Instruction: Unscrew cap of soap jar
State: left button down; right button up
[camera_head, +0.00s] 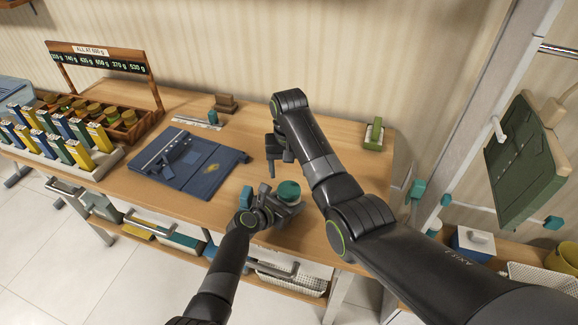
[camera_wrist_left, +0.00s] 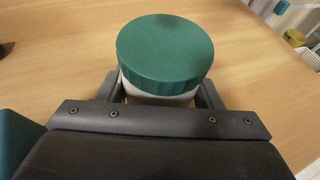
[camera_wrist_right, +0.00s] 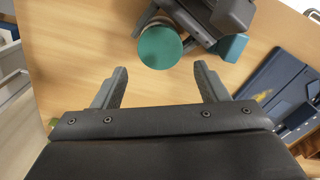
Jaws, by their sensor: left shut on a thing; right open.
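The soap jar has a green ribbed cap (camera_head: 289,190) and a pale body (camera_wrist_left: 158,90). It stands upright on the wooden table near the front edge. My left gripper (camera_head: 277,207) is shut around the jar's body, below the cap, which also shows in the left wrist view (camera_wrist_left: 165,48). The cap sits on the jar. My right gripper (camera_head: 275,160) is open and empty, behind the jar and above the table. In the right wrist view the cap (camera_wrist_right: 160,47) lies ahead of the open fingers (camera_wrist_right: 160,88), apart from them.
A rack of coloured boxes (camera_head: 95,160) and a wooden tray of jars (camera_head: 120,128) stand farther left. A green holder (camera_head: 373,138) stands at the back right.

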aim_at(289, 189)
jog(key=shift+f, duration=3.55)
jog(key=c, duration=0.8)
jog(key=shift+n, duration=1.3)
jog(key=shift+r, duration=0.15)
jog(key=shift+r, duration=0.95)
